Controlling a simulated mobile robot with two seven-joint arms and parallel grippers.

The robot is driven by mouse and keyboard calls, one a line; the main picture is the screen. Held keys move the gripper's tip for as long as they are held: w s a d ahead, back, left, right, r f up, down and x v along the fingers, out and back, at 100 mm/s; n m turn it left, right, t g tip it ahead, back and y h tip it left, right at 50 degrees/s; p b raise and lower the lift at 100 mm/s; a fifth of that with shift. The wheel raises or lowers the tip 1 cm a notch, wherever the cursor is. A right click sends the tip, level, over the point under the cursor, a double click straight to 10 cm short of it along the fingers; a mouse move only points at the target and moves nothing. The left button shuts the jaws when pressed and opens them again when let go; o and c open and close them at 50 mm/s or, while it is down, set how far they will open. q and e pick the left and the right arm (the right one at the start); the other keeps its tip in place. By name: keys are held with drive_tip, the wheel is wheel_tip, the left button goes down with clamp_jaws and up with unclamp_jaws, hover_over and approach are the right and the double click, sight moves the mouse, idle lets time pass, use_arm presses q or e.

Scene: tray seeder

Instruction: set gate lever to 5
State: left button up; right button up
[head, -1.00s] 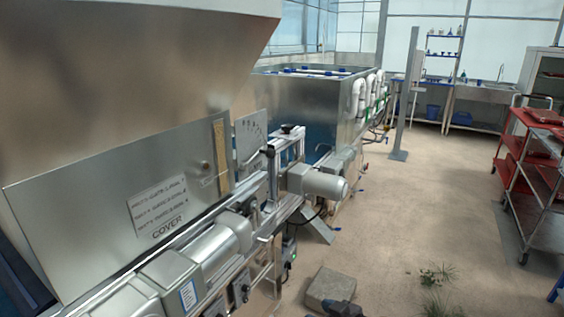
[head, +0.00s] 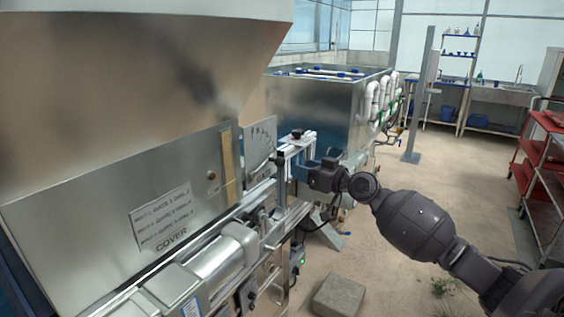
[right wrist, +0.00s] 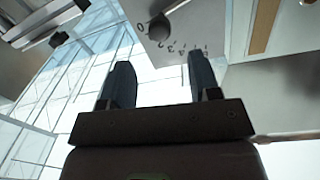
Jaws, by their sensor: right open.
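The gate lever shows in the right wrist view as a thin rod with a round dark knob (right wrist: 159,28). It lies in front of a pale scale plate (right wrist: 180,22) with small numbers, near the low-number end; its exact setting is hard to read. In the head view the scale plate (head: 260,145) stands beside the hopper, and I cannot clearly pick out the lever there. My right gripper (head: 301,172) is at the machine's rail, just right of the plate. In the right wrist view its two fingers (right wrist: 158,82) are apart and empty, with the knob beyond them. My left gripper is not in view.
The hopper and its cover panel (head: 110,220) fill the left. A metal tank (head: 315,105) with white pipes stands behind the rail. A stone block (head: 339,296) lies on the floor. Red carts (head: 545,160) stand at the right; the floor between is mostly clear.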

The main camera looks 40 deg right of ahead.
sight(283, 163)
drive_tip(key=x, duration=0.8)
drive_tip(key=shift+w+a+f+p, duration=0.1)
drive_tip(key=shift+w+p, duration=0.05)
drive_tip(key=shift+p, duration=0.2)
drive_tip(key=shift+c, duration=0.2)
clamp_jaws()
